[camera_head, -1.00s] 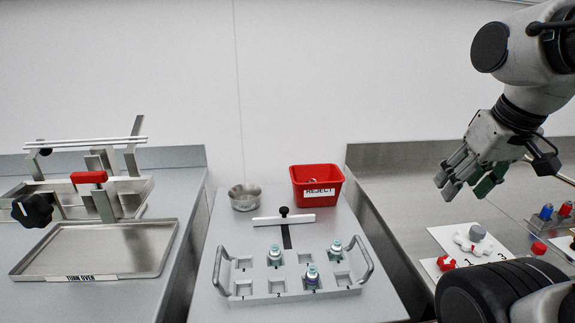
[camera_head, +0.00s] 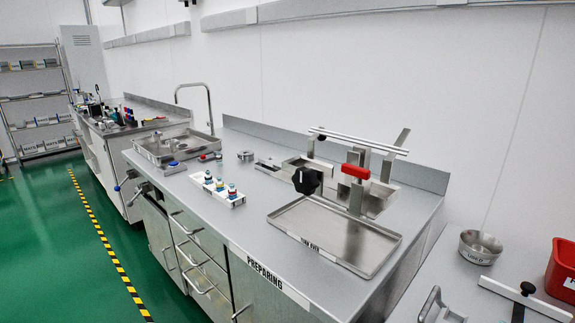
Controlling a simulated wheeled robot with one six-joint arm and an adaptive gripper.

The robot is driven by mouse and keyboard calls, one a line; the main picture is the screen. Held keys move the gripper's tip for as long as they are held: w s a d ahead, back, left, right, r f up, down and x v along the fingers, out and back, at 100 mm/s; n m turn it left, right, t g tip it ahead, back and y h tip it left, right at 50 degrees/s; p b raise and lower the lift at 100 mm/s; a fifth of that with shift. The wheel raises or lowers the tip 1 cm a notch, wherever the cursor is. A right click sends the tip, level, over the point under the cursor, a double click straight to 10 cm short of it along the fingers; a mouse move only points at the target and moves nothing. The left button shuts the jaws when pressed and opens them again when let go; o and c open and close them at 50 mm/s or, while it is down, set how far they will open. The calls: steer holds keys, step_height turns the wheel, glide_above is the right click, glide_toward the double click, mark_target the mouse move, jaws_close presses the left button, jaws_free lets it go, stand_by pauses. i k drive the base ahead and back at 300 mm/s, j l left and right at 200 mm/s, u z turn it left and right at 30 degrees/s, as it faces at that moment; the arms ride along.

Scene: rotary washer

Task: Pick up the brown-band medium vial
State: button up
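My gripper is outside the view. A white rack (camera_head: 216,190) on the middle counter holds small capped vials standing upright in a row: a left vial (camera_head: 208,177), a middle vial (camera_head: 220,183) and a right vial (camera_head: 232,190). Their bands show blue, green and red tints. They are too small for me to tell whether one has a brown band or is medium-sized.
The counter marked PREPARING (camera_head: 276,279) has a metal tray (camera_head: 365,258) and a stand with a red handle (camera_head: 355,171). A steel bowl (camera_head: 480,246) and a red bin (camera_head: 563,272) are at right. Green floor (camera_head: 50,245) lies open at left.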

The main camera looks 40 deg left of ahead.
mark_target(219, 162)
steer(key=k+l+u, duration=0.15)
steer(key=u, duration=0.85)
steer(key=i+u, duration=0.2)
steer(key=u, duration=0.85)
